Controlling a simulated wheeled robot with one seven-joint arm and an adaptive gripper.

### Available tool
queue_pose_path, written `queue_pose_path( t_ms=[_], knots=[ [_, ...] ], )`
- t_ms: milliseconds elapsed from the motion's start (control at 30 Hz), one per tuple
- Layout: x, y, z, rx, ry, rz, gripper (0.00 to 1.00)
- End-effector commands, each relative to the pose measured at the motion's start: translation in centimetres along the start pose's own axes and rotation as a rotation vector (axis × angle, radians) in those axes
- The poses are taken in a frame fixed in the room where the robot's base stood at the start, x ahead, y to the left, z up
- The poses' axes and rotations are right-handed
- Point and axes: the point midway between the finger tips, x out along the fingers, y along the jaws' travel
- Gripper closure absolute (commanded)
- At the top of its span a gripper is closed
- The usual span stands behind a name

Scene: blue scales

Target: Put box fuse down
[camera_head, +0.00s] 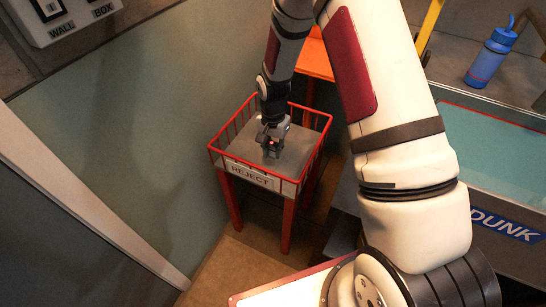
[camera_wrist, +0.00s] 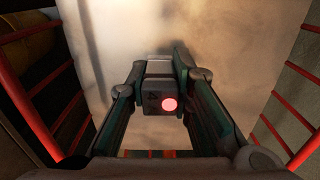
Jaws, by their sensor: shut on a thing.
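The box fuse (camera_wrist: 158,98) is a small dark grey block with a glowing red round light on its face. It sits between the fingers of my gripper (camera_wrist: 160,75), which is shut on it. In the head view my gripper (camera_head: 270,140) points down inside a red wire basket stand marked REJECT (camera_head: 249,176). The fuse is tiny there and mostly hidden by the fingers. The grey basket floor lies below it; I cannot tell whether the fuse touches it.
Red wire walls surround my gripper, also in the wrist view (camera_wrist: 288,122). An orange table (camera_head: 313,55) stands behind the basket. A blue bottle (camera_head: 490,55) and a teal tank marked DUNK (camera_head: 497,140) are at right. A switch panel (camera_head: 62,18) is at upper left.

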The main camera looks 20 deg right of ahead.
Motion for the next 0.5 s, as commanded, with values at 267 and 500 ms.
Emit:
queue_pose_path(
  t_ms=[267, 500],
  knots=[
    [3.2, 0.0, 0.0, -0.002, -0.001, 0.001, 1.0],
    [3.8, 0.0, 0.0, -0.001, 0.001, -0.002, 1.0]
  ],
)
